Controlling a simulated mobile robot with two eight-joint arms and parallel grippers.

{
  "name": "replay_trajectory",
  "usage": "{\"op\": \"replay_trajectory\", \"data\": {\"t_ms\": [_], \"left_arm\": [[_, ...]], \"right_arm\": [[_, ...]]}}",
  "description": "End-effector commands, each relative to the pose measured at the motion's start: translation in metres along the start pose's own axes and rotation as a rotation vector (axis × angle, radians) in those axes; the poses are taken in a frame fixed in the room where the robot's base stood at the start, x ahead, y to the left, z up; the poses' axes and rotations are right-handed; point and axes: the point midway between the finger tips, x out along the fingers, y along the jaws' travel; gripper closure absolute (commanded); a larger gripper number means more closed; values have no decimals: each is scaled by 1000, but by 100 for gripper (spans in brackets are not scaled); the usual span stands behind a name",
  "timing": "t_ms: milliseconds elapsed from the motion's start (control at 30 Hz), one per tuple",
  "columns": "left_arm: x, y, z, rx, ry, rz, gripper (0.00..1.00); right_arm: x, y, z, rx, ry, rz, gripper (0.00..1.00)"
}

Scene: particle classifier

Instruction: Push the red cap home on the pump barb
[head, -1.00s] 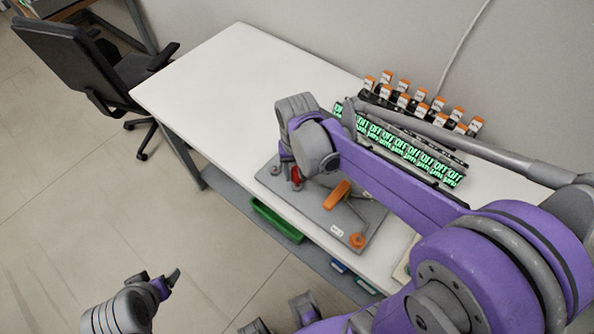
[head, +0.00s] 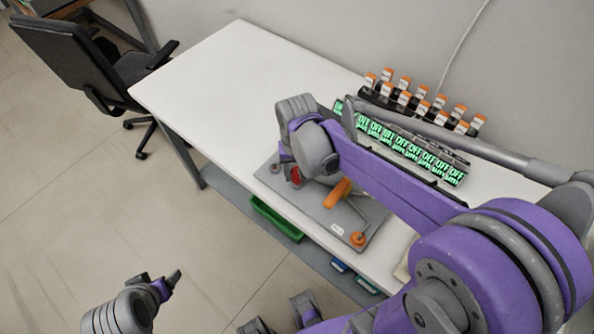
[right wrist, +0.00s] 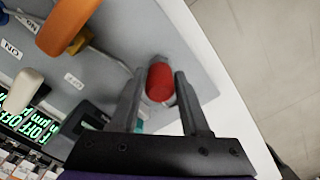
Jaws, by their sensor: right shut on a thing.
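The red cap (right wrist: 160,82) sits between the two fingers of my right gripper (right wrist: 160,95) in the right wrist view, close above the grey board (right wrist: 150,35). My right gripper is shut on it. In the head view the cap (head: 296,174) shows as a small red patch under my right wrist, at the board's left part. The pump barb is hidden behind the cap and fingers, so I cannot tell how far the cap is on it. My left gripper (head: 160,284) hangs low at the left, over the floor, away from the table; its jaw opening is unclear.
Green-lit displays (head: 408,150) and several orange-topped vials (head: 422,94) line the back. A green bin (head: 276,219) is below the table edge. The table's left half (head: 220,80) is clear.

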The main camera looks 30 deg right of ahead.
Motion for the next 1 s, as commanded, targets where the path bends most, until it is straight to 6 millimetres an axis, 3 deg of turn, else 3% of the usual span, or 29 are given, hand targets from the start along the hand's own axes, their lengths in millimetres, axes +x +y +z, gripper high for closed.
{"op": "replay_trajectory", "data": {"t_ms": [833, 867, 1000], "left_arm": [[15, 0, 12, 0, -8, 0, 25], [15, 0, 12, 0, -8, 0, 25], [14, 0, 11, 0, -7, 0, 25]], "right_arm": [[22, 0, 0, 0, 0, 0, 100], [22, 0, 0, 0, 0, 0, 52], [21, 0, 0, 0, 0, 0, 27]]}}
